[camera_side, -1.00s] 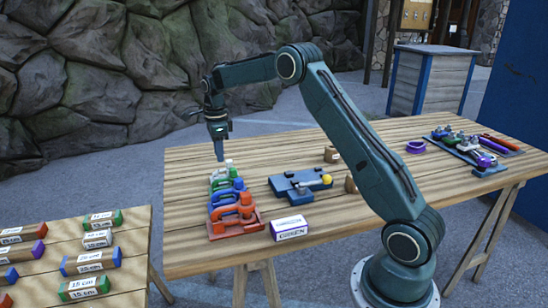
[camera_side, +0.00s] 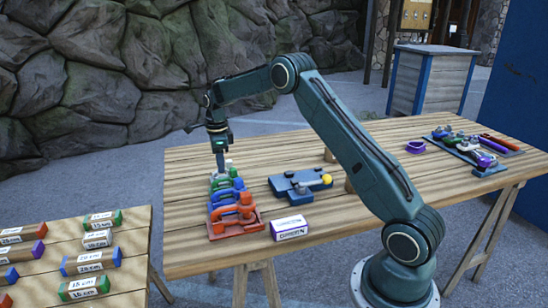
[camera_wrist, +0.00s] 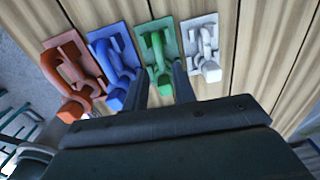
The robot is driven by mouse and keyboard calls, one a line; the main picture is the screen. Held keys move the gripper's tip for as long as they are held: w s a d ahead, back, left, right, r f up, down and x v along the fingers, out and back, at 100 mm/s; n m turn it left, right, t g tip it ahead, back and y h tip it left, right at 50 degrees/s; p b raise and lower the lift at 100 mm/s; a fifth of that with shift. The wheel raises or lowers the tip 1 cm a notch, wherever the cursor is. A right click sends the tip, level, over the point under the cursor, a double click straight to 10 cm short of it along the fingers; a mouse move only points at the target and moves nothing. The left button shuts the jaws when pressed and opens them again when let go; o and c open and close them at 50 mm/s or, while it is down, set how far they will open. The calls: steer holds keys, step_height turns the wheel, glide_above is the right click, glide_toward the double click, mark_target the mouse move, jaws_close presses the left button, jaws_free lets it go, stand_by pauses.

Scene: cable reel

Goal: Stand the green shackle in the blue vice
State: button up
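The green shackle (camera_wrist: 157,58) lies on its green plate in a row of shackles, third from the left in the wrist view. In the side view it is partly covered; its green part (camera_side: 219,178) shows just under my gripper. My gripper (camera_side: 220,168) points down low over the row. In the wrist view the two fingers (camera_wrist: 161,80) are apart, with the near end of the green shackle between them; I cannot tell whether they touch it. The blue vice (camera_side: 290,187), with a yellow ball on its handle, stands to the right of the row.
Beside the green shackle are a blue one (camera_wrist: 118,65) and a white one (camera_wrist: 205,50), close by; an orange-red one (camera_wrist: 70,75) is farther left. A labelled white box (camera_side: 289,228) is at the table's front. A purple ring (camera_side: 415,147) and a tool tray lie right.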

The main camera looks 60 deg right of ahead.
steer(key=shift+f, duration=2.5)
jaws_close()
steer(key=shift+r, duration=0.1)
steer(key=shift+r, duration=2.5)
